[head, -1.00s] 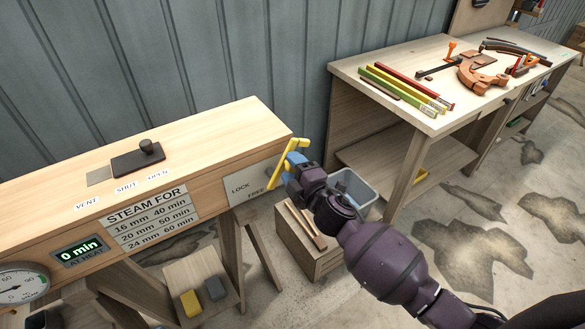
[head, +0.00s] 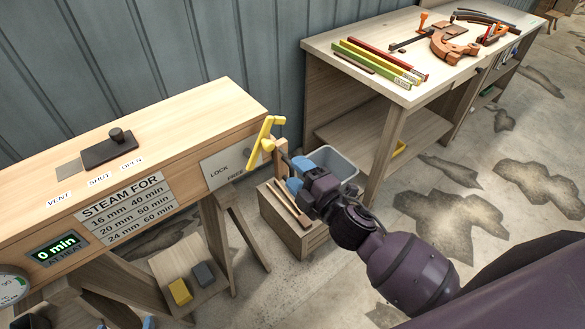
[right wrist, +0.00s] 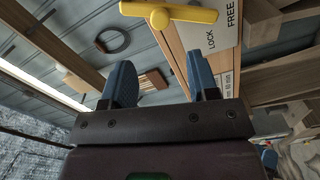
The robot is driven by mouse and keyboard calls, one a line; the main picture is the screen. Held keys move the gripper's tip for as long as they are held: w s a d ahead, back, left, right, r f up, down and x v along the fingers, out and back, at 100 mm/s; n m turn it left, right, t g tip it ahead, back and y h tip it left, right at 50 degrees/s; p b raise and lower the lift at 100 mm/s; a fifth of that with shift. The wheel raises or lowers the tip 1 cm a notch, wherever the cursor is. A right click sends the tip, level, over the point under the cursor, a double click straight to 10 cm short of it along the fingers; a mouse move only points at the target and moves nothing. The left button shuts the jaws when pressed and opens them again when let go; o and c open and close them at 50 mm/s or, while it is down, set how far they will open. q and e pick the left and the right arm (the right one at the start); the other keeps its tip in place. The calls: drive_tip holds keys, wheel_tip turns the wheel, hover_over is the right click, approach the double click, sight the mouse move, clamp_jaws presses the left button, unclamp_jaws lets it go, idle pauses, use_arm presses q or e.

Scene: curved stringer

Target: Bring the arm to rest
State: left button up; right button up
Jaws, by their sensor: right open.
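My right gripper (head: 291,174) is open and empty, just right of the yellow handle (head: 262,143) on the end of the wooden steam box (head: 205,122). A small gap shows between the blue fingers and the handle. In the right wrist view the two blue fingers (right wrist: 162,85) stand apart with nothing between them. The yellow handle (right wrist: 168,14) lies beyond them at the top edge, beside the LOCK and FREE label. My right arm reaches in from the lower right. My left gripper cannot be made out.
A grey bin (head: 335,165) and a low wooden crate (head: 305,240) stand close below and behind the right gripper. A workbench (head: 385,85) with coloured strips and clamps stands at the back right. Open floor lies right of the crate.

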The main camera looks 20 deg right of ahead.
idle(0.5)
drive_tip(key=s+d+f+m+g+h, duration=0.5)
drive_tip(key=s+d+f+m, duration=0.7)
drive_tip(key=s+f+m, duration=0.4)
drive_tip(key=shift+s+m+h, duration=0.35)
drive_tip(key=shift+m+h, duration=0.35)
drive_tip(key=shift+m, duration=0.4)
drive_tip(key=shift+c, duration=0.3)
